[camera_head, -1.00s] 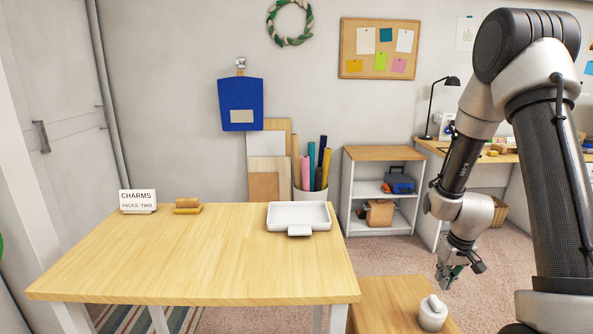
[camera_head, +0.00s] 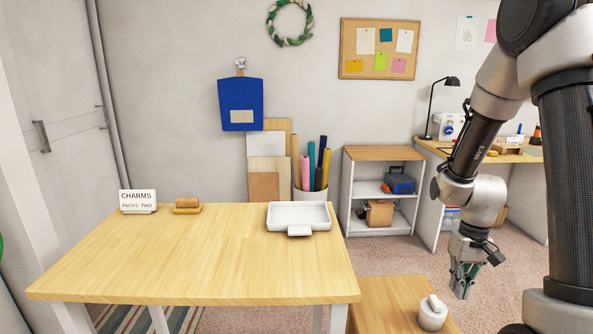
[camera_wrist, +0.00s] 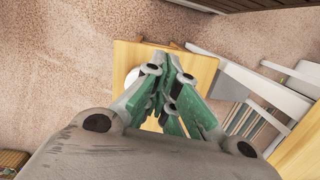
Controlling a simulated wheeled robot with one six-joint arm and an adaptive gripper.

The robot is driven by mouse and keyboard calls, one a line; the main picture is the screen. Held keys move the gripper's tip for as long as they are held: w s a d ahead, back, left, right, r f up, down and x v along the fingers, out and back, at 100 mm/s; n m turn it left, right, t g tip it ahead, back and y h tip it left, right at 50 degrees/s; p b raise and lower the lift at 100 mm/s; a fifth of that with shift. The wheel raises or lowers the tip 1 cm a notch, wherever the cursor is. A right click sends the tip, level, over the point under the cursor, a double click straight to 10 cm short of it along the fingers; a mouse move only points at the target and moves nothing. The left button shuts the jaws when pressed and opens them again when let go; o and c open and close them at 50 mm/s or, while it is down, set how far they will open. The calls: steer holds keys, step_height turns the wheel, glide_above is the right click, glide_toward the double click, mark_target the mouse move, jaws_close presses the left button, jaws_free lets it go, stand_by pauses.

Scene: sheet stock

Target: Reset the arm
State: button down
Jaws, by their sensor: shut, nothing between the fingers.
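My gripper (camera_head: 462,290) hangs pointing down at the right in the head view, above and to the right of a small low wooden table (camera_head: 385,300). It is shut and holds nothing. In the wrist view its green-padded fingers (camera_wrist: 172,62) are together, with the small table (camera_wrist: 200,70) below them. A white lidded pot (camera_head: 432,313) stands on the small table, apart from the gripper; in the wrist view the fingers partly hide it (camera_wrist: 134,76).
The large wooden table (camera_head: 190,260) holds a white tray (camera_head: 300,231), a CHARMS sign (camera_head: 138,201) and a small yellow-brown object (camera_head: 187,206). Its middle is clear. A shelf unit (camera_head: 384,153) and a desk (camera_head: 432,148) stand behind. Carpet lies open around the small table.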

steer(key=s+a+r+t, duration=0.1)
steer(key=s+r+t, duration=0.1)
steer(key=s+r, duration=0.5)
steer(key=s+a+r+t, duration=0.2)
steer(key=s+r, duration=0.5)
steer(key=r, duration=1.1)
steer(key=shift+s+a+n+t+h, duration=0.15)
steer(key=shift+a+n+t+h, duration=0.2)
steer(key=shift+t, duration=0.35)
steer(key=shift+d+r, duration=0.1)
steer(key=shift+r, duration=0.05)
